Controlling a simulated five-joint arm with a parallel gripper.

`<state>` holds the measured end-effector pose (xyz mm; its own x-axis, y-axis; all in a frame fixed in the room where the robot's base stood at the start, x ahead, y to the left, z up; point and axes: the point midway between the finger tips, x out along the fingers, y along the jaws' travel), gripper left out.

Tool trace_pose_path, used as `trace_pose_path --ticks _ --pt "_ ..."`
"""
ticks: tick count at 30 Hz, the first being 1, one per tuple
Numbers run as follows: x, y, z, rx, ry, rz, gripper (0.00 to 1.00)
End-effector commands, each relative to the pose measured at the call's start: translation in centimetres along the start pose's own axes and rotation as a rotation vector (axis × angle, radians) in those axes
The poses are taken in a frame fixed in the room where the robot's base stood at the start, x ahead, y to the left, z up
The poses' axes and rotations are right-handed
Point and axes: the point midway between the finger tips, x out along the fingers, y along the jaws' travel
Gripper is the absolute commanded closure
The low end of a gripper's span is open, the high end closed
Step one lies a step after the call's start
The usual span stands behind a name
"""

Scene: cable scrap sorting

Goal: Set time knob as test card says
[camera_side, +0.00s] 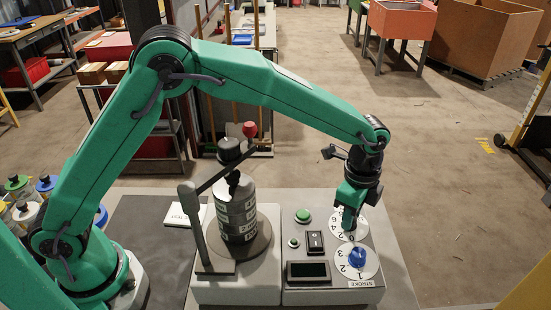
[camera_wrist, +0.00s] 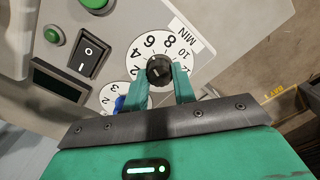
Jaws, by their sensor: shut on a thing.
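The black time knob (camera_wrist: 159,70) sits at the centre of a white dial (camera_wrist: 150,45) marked MIN in the wrist view. The dial's 2, 4, 6, 8 and 10 are readable. My gripper (camera_wrist: 163,80) is shut on this knob, with one teal finger on each side. Which number the knob points at is too small to tell. In the side view my gripper (camera_side: 348,222) points down over the dial (camera_side: 336,229) and hides the knob. A white card (camera_side: 185,215) marked TEST lies left of the machine; its other text is unreadable.
A blue knob (camera_side: 357,257) on the STROKE dial (camera_side: 370,266) stands close in front. The panel also has a green button (camera_side: 302,215), a black rocker switch (camera_side: 315,242) and a dark display (camera_side: 307,270). A lever with a red ball (camera_side: 249,129) rises behind left.

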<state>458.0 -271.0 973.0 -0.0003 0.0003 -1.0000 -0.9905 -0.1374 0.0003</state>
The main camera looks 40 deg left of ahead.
Motion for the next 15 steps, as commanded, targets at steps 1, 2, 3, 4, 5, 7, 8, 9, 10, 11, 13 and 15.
trace_pose_path --ticks 1,2,3,4,5,7,8,9,10,11,13,15 --pt "-0.20 0.00 -0.02 0.029 0.001 -0.001 0.96" --pt "-0.20 0.00 -0.01 0.044 0.001 -0.001 0.96" --pt "-0.21 0.00 -0.02 0.064 0.001 -0.001 0.96" --pt "-0.21 0.00 -0.02 0.076 0.001 -0.002 0.96" --pt "-0.21 0.00 -0.02 0.088 0.001 -0.002 0.96" --pt "-0.21 0.00 -0.02 0.109 0.001 -0.002 0.96" --pt "-0.21 0.00 -0.02 0.117 0.001 -0.002 0.96" --pt "-0.21 0.00 -0.02 0.124 0.001 -0.002 0.96" --pt "-0.21 0.00 -0.02 0.129 0.001 -0.002 0.96" --pt "-0.22 0.00 -0.02 0.132 0.001 -0.002 0.96" --pt "-0.22 0.00 -0.02 0.138 0.001 -0.002 0.96" --pt "-0.22 0.00 -0.02 0.140 0.001 -0.002 0.96"
